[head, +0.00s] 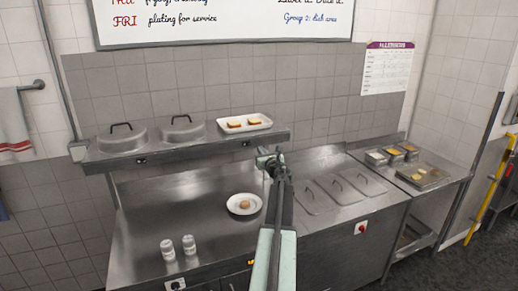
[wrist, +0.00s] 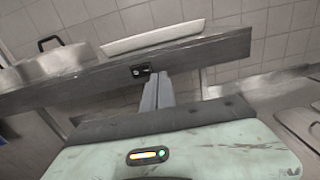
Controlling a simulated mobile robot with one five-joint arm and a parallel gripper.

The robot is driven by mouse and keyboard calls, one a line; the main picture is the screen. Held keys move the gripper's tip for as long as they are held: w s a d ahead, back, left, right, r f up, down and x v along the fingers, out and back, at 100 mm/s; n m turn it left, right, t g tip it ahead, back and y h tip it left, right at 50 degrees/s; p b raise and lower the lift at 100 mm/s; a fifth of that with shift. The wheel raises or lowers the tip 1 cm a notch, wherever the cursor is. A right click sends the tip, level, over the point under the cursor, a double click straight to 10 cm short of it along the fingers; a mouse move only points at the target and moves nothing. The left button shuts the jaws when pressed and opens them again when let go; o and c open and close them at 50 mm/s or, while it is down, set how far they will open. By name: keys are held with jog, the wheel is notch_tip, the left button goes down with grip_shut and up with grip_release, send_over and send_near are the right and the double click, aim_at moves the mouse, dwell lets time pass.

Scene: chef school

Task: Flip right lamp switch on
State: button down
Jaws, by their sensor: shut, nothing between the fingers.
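The right lamp switch (head: 245,144) is a small dark rocker plate on the front edge of the steel shelf, below the white tray. It also shows in the wrist view (wrist: 141,71), with a light mark on it; I cannot tell whether it is on or off. My gripper (head: 268,157) is shut and empty, beside the shelf edge to the right of the switch in the head view. In the wrist view my gripper (wrist: 158,78) has its fingertips just below and right of the switch; contact cannot be told.
A left switch (head: 140,160) sits farther along the shelf edge (head: 190,151). The shelf bears two domed lids (head: 122,138) and a white tray (head: 244,123) with food. On the counter (head: 185,205) below stand a plate (head: 244,213) and two shakers (head: 189,245).

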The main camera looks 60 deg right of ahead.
jog(key=v, duration=0.7)
jog(key=shift+s, duration=0.45)
jog(key=shift+d, duration=0.2)
jog(key=shift+f, duration=0.1)
